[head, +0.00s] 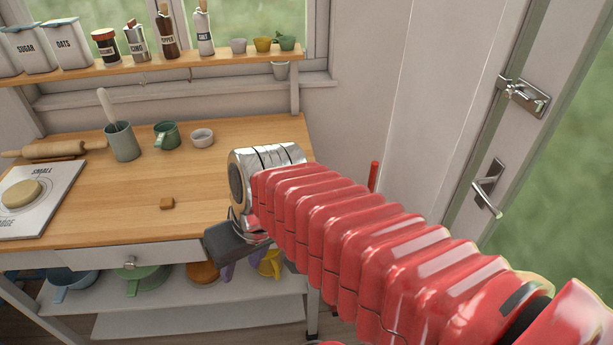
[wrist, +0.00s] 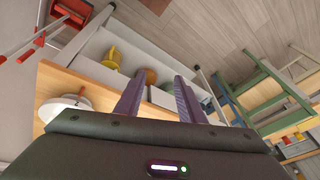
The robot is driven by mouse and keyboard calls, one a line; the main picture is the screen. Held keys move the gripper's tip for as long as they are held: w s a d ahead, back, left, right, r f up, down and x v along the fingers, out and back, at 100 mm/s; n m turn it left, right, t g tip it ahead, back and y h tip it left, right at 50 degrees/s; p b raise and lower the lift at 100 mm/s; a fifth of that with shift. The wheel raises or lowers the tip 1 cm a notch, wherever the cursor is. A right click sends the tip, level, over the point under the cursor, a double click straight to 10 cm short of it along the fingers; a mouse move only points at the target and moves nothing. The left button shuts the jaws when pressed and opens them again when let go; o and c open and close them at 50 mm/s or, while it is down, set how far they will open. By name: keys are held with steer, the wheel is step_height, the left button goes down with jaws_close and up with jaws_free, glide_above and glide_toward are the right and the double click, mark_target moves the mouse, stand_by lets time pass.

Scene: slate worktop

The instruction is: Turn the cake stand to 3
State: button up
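A round white disc with a brown knob, which looks like the cake stand (wrist: 58,112), sits on a wooden surface at the left of the wrist view. My gripper's body covers part of its lower edge, and I cannot read any numbers on it. I cannot make it out in the head view, where my red arm covers the right end of the worktop. My gripper (wrist: 156,88) has its two purple fingers apart with nothing between them. In the head view my gripper (head: 241,267) hangs at the worktop's front right edge, before the lower shelf.
A rolling pin (head: 55,149), a grey utensil pot (head: 122,142), a green mug (head: 167,135) and a board (head: 35,213) stand behind and left. A yellow jug (head: 270,264) is on the lower shelf (head: 200,312).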

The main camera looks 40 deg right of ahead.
steer(key=w+d+f+m+t+y, duration=0.3)
steer(key=w+d+m+y, duration=0.1)
steer(key=d, duration=0.3)
steer(key=w+d+f+m+t+y, duration=0.3)
steer(key=w+d+m+y, duration=0.15)
steer(key=d, duration=0.35)
steer(key=s+d+f+m+t+h, duration=0.1)
steer(key=s+d+m+t+h, duration=0.1)
steer(key=d, duration=0.7)
steer(key=s+d+f+m+t+h, duration=0.2)
steer(key=d+m+t+h, duration=0.2)
steer(key=d, duration=0.6)
steer(key=shift+d+f+t, duration=0.15)
steer(key=shift+f+t, duration=0.1)
steer(key=shift+t, duration=0.85)
steer(key=shift+m+h, duration=0.25)
steer(key=shift+w+a, duration=0.4)
steer(key=shift+w, duration=1.85)
steer(key=shift+w+a, duration=0.45)
steer(key=shift+w, duration=1.8)
steer(key=shift+w+a, duration=0.4)
steer(key=shift+w, duration=1.85)
steer(key=shift+c, duration=0.4)
